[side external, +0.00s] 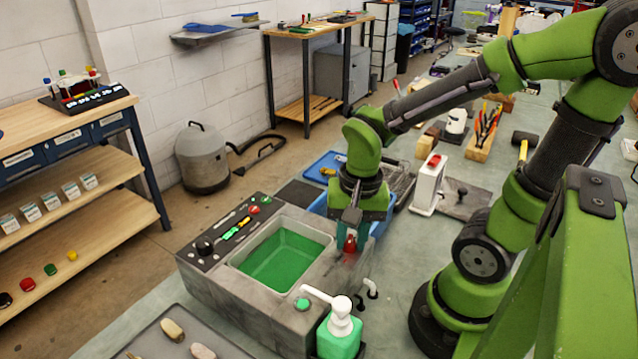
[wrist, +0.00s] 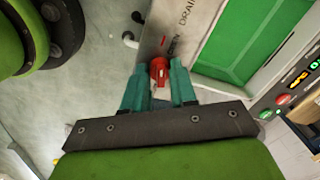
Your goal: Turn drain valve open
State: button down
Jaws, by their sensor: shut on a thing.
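The red drain valve knob (side external: 350,245) is on the right end of the grey machine's top, beside the basin of green liquid. My gripper (side external: 351,229) points down over it and is shut on it. In the wrist view the red knob (wrist: 159,69) sits between the two teal fingers of my gripper (wrist: 158,82). A white mark shows on the knob.
The green basin (side external: 285,259) lies just left of the valve. Black and white pipe ends (side external: 370,288) stick out beside the machine. A green soap pump bottle (side external: 340,333) stands in front.

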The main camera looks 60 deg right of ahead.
jog(key=shift+r+m, duration=0.1)
jog(key=shift+m, duration=1.5)
jog(key=c, duration=0.9)
grip_release()
notch_tip(320, 180, up, 17)
jog(key=s, duration=0.1)
jog(key=shift+d, duration=0.1)
